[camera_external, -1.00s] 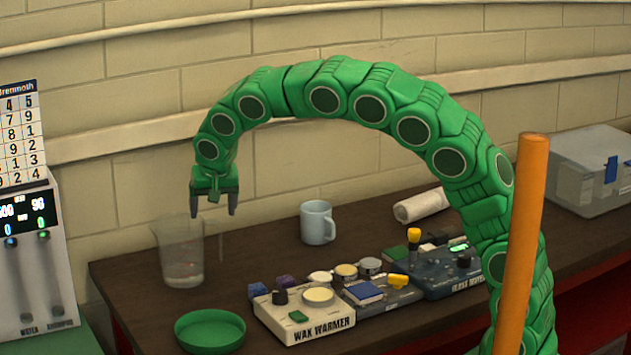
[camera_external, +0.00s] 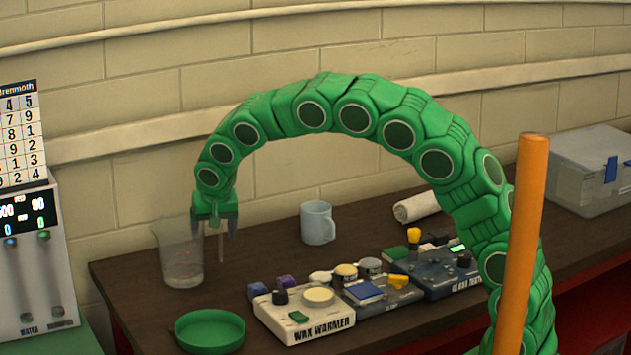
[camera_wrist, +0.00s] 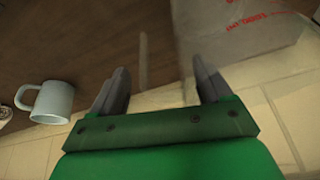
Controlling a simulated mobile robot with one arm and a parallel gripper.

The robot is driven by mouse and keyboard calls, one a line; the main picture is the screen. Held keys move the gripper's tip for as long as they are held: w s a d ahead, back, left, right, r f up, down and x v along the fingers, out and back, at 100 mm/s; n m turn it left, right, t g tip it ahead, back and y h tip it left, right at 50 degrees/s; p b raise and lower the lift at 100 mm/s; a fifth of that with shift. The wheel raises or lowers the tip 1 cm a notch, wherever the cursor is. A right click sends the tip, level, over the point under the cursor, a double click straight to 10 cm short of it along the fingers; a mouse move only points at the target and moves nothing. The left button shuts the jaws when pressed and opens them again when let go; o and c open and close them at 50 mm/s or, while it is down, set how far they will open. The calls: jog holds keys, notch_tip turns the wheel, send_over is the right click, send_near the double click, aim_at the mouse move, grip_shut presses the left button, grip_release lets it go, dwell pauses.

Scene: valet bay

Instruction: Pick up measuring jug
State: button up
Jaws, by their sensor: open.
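The measuring jug (camera_external: 180,262) is a clear, see-through vessel standing upright at the left end of the dark table. A thin pale upright strip (camera_external: 221,247) stands at its right side and looks like its handle. In the wrist view the jug's wall (camera_wrist: 235,30) with red markings is at the top right, and the strip (camera_wrist: 143,62) shows between my fingers' directions, beyond the tips. My gripper (camera_external: 214,232) points down, open and empty, at rim height just right of the jug. It overlaps the jug's edge in the outside view; I cannot tell whether they touch. Both fingers (camera_wrist: 160,82) show apart.
A pale blue mug (camera_external: 317,222) stands to the right, clear of my gripper. A green round dish (camera_external: 210,331) is in front. A wax warmer (camera_external: 303,318) and other devices line the table's front. The block wall (camera_external: 300,180) is close behind the table.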

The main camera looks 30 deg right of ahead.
jog(key=c, duration=1.4)
jog(key=shift+r, duration=0.15)
